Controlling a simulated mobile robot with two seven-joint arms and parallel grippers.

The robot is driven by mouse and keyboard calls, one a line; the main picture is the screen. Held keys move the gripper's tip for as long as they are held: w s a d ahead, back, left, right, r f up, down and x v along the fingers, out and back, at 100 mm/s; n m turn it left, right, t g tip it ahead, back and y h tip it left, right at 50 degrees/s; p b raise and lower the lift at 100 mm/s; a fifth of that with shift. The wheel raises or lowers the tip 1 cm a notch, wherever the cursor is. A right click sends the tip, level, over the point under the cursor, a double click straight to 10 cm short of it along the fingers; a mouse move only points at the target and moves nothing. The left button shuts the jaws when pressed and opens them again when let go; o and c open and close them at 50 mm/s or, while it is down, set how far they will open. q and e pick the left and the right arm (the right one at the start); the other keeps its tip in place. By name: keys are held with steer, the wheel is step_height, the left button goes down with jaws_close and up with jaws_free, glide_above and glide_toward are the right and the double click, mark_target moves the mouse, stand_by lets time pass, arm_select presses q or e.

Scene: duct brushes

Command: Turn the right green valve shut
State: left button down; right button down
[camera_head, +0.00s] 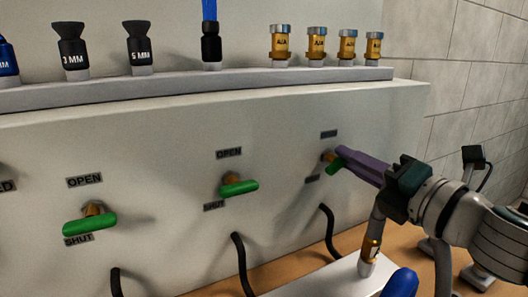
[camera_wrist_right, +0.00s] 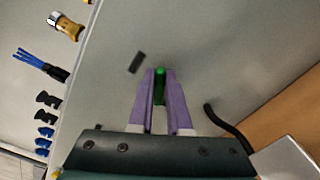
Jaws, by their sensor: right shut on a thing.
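The right green valve (camera_head: 336,166) is on the right part of the pale panel, with a brass stem (camera_head: 327,156) beside it. My right gripper (camera_head: 345,155) has its purple fingers at this valve, coming from the right. In the right wrist view the green handle (camera_wrist_right: 159,84) lies between the two purple fingers (camera_wrist_right: 161,90), which are shut on it. The fingers hide part of the handle, so its exact angle is hard to tell. A label above the valve (camera_head: 329,134) and one below it (camera_head: 312,179) are too small to read surely. My left gripper is not in view.
The middle green valve (camera_head: 239,187) and left green valve (camera_head: 90,224) have OPEN labels above and SHUT labels below. Black hoses (camera_head: 328,232) hang below the valves. A shelf (camera_head: 200,88) above holds brushes and brass fittings. A white board (camera_head: 318,283) lies on the wooden surface below.

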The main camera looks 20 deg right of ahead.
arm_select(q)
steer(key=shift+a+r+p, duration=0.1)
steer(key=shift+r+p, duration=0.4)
arm_select(e)
steer(key=m, duration=0.5)
steer(key=shift+d+f+m, duration=0.1)
steer(key=shift+f+m, duration=0.2)
steer(key=shift+m, duration=0.1)
steer(key=c, duration=0.9)
jaws_free()
steer(key=shift+o, duration=0.2)
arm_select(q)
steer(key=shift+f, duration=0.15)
arm_select(e)
steer(key=s, duration=1)
steer(key=shift+d, duration=0.35)
steer(key=shift+w, duration=0.1)
